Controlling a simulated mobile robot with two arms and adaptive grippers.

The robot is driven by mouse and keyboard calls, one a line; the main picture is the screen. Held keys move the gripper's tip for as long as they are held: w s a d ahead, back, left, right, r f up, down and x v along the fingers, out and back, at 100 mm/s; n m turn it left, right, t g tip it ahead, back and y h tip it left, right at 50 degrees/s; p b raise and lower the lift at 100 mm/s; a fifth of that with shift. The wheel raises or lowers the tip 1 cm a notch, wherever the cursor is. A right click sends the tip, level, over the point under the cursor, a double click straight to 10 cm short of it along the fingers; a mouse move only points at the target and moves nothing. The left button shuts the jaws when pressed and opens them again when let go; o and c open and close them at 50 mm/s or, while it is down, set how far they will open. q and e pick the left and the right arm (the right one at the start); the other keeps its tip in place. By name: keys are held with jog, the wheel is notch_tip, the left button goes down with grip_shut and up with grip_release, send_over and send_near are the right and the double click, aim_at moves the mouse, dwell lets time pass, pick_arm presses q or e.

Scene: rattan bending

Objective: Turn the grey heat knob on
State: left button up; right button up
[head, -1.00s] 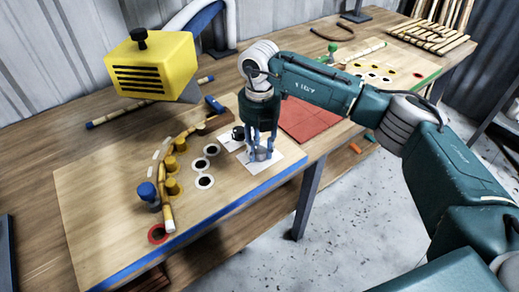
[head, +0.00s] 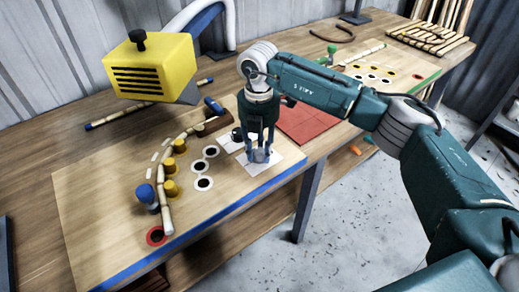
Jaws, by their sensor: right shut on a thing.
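The grey heat knob (head: 260,156) sits on a white plate (head: 277,161) near the blue front edge of the wooden board. My right gripper (head: 259,157) points straight down over it, with its blue fingers shut around the knob. The fingers hide much of the knob, and I cannot read its setting. A small black knob (head: 237,134) stands just left of the gripper. The yellow heater (head: 150,65) with dark slots hangs over the back left of the board. My left gripper is not in view.
A curved rattan rod (head: 167,217) lies along yellow pegs (head: 171,188) and a blue peg (head: 147,196) on the board (head: 100,220). Black holes with white rings (head: 204,183) lie between the pegs and gripper. A red mat (head: 308,124) is to the right.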

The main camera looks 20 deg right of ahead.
aim_at(257, 153)
jog(key=shift+s+a+f, duration=0.2)
jog(key=shift+s+a, duration=0.05)
jog(key=shift+s, duration=0.05)
jog(key=o, duration=1.2)
jog(key=shift+c, duration=0.2)
jog(key=shift+a+r, duration=0.1)
jog(key=shift+r, duration=0.1)
jog(key=shift+w, duration=0.1)
jog(key=shift+w+r, duration=0.1)
jog(key=shift+r, duration=0.2)
notch_tip(257, 153, up, 11)
jog(key=shift+r, duration=0.2)
